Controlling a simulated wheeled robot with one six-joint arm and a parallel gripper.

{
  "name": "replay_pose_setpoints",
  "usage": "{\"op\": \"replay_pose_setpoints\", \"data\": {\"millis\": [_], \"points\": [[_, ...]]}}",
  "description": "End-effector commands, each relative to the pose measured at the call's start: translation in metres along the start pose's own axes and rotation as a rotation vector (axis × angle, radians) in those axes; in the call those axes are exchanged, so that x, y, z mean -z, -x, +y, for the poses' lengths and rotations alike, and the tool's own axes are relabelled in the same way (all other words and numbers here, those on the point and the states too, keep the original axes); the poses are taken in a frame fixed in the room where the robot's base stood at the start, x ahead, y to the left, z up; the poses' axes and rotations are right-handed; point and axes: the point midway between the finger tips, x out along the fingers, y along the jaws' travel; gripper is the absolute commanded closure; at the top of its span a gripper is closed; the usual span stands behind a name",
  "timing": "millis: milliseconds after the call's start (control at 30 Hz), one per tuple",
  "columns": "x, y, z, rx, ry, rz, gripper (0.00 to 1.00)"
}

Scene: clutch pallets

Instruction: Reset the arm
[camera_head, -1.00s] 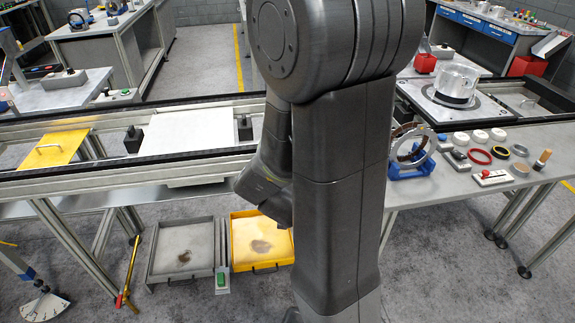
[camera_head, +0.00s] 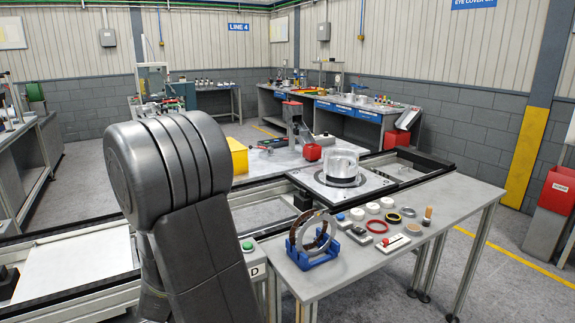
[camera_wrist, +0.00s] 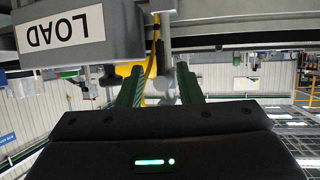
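My arm (camera_head: 190,200) stands folded in the left half of the head view, and my gripper is hidden there. In the wrist view my gripper (camera_wrist: 160,88) shows two green fingers spread apart, with nothing visibly clamped between them. That view is upside down. A grey box with an inverted LOAD label (camera_wrist: 61,31) is at its upper left, beyond the fingers. A grey post-like part shows behind the gap between the fingers; its distance is unclear.
On the right, a side table holds a blue stand with rings (camera_head: 313,238) and several small discs and parts. A white plate (camera_head: 75,265) lies on the line at left.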

Motion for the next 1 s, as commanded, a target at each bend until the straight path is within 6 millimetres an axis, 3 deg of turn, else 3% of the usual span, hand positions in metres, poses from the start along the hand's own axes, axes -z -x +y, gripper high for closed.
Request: {"op": "replay_pose_setpoints", "data": {"millis": [200,400,633,1000], "points": [[-0.001,-0.035,0.001,-0.002,0.000,-0.002,0.68],[0.000,-0.057,0.000,0.000,-0.001,-0.001,0.68],[0.000,-0.065,0.000,-0.001,-0.001,-0.001,0.68],[0.000,-0.062,0.000,0.001,-0.002,-0.001,0.68]]}}
